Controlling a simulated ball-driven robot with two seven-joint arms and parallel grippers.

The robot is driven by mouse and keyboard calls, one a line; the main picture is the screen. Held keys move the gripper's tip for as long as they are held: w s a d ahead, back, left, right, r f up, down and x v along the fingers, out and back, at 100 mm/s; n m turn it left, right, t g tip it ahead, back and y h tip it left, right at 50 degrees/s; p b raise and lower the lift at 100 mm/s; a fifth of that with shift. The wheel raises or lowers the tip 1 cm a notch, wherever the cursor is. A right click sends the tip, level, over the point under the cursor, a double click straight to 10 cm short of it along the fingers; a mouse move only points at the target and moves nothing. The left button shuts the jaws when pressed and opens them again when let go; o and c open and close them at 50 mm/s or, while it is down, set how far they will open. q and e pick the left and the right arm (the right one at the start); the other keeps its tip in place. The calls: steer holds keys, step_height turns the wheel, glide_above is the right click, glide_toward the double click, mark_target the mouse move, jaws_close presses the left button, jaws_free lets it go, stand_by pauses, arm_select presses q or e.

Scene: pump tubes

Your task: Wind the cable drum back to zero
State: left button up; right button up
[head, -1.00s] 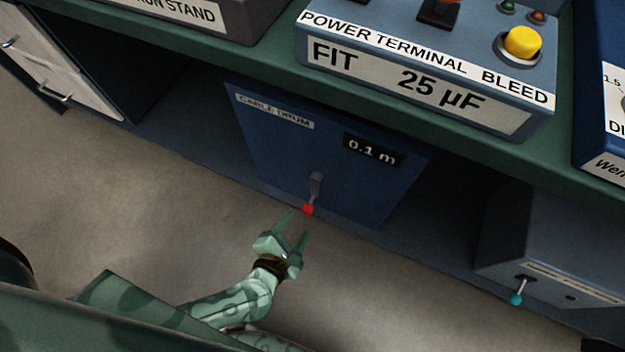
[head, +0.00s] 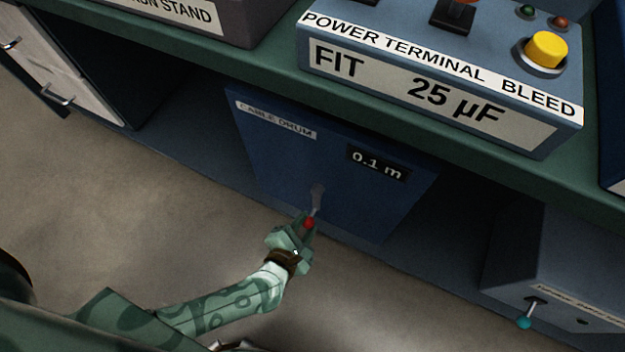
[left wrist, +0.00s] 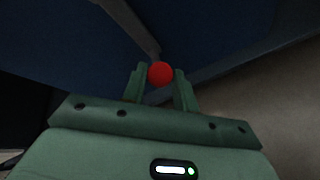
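The blue cable drum unit (head: 290,165) sits under the bench, with a white "CABLE DRUM" label and a dark display (head: 377,163) reading 0.1 m. Its grey crank (head: 317,195) hangs down and ends in a red knob (head: 309,223). My left gripper (head: 306,223) is at the knob, its fingers drawn in on either side of it. In the left wrist view, the red knob (left wrist: 161,74) sits between the fingertips of the left gripper (left wrist: 161,78), which look closed on it. My right gripper is not in view.
The green bench edge (head: 250,78) runs above the drum. On it stands a blue box (head: 440,95) marked "FIT 25 µF" with a yellow button (head: 546,48). A grey box with a teal-knobbed lever (head: 525,322) is at lower right. Open floor lies in front.

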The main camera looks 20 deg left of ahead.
arm_select(q)
steer(key=shift+d, duration=0.1)
steer(key=shift+d, duration=0.7)
steer(key=shift+d, duration=0.1)
steer(key=shift+s+d+r, duration=0.1)
steer(key=shift+d+r, duration=0.15)
steer(key=shift+d, duration=0.5)
steer(key=shift+d, duration=0.1)
steer(key=shift+d+r+p, duration=0.3)
steer(key=shift+d+p, duration=0.05)
steer(key=shift+d, duration=0.25)
